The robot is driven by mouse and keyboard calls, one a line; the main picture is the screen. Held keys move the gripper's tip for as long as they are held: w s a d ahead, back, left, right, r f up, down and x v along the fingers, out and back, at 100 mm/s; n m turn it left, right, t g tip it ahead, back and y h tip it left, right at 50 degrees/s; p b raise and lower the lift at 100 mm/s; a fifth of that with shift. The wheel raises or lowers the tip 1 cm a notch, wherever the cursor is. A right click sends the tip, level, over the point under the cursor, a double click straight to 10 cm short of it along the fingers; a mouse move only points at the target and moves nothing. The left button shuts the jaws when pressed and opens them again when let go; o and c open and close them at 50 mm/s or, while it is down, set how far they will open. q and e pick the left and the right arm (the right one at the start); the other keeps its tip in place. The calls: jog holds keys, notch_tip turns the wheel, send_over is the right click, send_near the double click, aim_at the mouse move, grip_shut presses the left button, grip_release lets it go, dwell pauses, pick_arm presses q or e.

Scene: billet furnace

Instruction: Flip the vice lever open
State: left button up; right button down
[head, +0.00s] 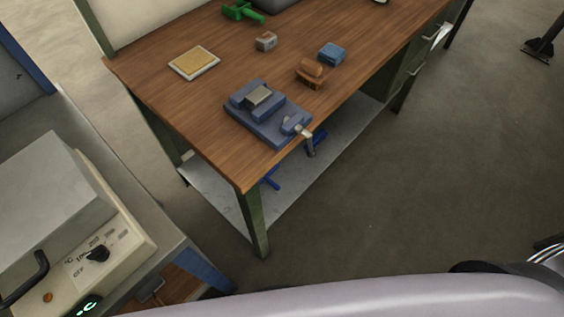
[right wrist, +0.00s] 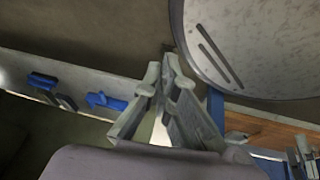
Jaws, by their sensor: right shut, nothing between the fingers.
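The blue vice (head: 262,121) sits near the front edge of the wooden bench, with a grey metal block (head: 259,95) between its jaws.
The wooden bench (head: 160,92) also carries a yellow-topped pad (head: 194,62), a small grey block (head: 266,41), a brown object (head: 311,72), a blue block (head: 332,54) and a green tool (head: 240,11). A control box (head: 105,250) stands lower left.

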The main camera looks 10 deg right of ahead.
jog(key=w+a+r+n+t+y+b, duration=0.2)
jog(key=w+a+r+n+t, duration=0.25)
jog(key=w+a+r, duration=0.3)
jog(key=w+r+n+t+b, duration=0.1)
jog(key=w+r+n+t, duration=0.2)
jog(key=r, duration=0.7)
jog(key=w+r+n+t+h+b, duration=0.1)
jog(key=w+r+n+t, duration=0.2)
jog(key=r, duration=0.7)
jog(key=w+r+n+t+b, duration=0.1)
jog(key=w+r+n+t, duration=0.2)
jog(key=r, duration=0.8)
jog(key=shift+d+n+t, duration=0.3)
jog(key=shift+n+t, duration=0.15)
jog(key=shift+t, duration=0.1)
jog(key=shift+r, duration=0.1)
jog(key=p, duration=0.1)
send_near(310, 146)
jog(key=w+a+f, duration=0.2)
jog(key=w+a, duration=0.1)
jog(key=a, duration=0.2)
jog(key=w, duration=0.1)
jog(key=w+d, duration=0.2)
jog(key=w, duration=0.1)
jog(key=shift+r+p, duration=0.4)
